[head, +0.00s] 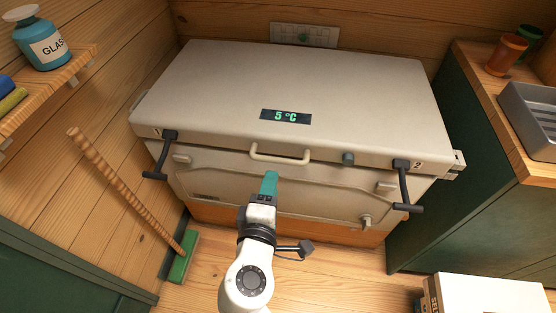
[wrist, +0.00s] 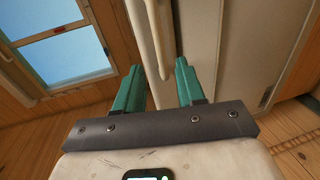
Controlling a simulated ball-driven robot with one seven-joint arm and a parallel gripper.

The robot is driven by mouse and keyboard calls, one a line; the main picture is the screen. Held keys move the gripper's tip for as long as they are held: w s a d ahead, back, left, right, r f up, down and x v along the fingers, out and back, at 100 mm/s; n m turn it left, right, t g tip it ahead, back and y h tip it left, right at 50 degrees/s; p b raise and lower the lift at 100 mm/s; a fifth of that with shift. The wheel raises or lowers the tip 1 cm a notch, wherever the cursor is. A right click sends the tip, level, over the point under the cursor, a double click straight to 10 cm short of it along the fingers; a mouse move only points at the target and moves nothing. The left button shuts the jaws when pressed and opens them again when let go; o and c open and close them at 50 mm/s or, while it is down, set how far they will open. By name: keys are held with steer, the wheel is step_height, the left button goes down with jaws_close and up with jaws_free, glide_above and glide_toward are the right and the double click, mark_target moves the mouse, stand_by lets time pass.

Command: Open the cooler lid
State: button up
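The beige cooler (head: 330,188) stands against the wood wall with its lid (head: 230,85) shut. A pale bar handle (head: 280,155) runs along the lid's front edge. Black T-shaped latches 1 (head: 162,155) and 2 (head: 404,185) hang at the front corners; whether they are fastened I cannot tell. My gripper (head: 269,178) is just below and in front of the handle. In the wrist view my gripper (wrist: 158,68) has its teal fingers apart, with the handle (wrist: 148,35) ahead of and partly between them. Contact with it is unclear.
A broom (head: 120,185) leans at the left. A shelf (head: 50,85) holds a blue jar (head: 42,45). A green counter (head: 470,150) with cups and a grey tray (head: 530,115) stands close at the right. A white box (head: 490,293) is at the lower right. Floor before the cooler is clear.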

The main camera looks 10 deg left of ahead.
mark_target(278, 158)
steer(key=w, duration=0.3)
steer(key=w+f, duration=0.1)
steer(key=w, duration=0.2)
steer(key=w+f, duration=0.1)
steer(key=w, duration=0.2)
steer(key=shift+w+d, duration=0.2)
steer(key=shift+d, duration=0.05)
steer(key=shift+c, duration=0.4)
jaws_close()
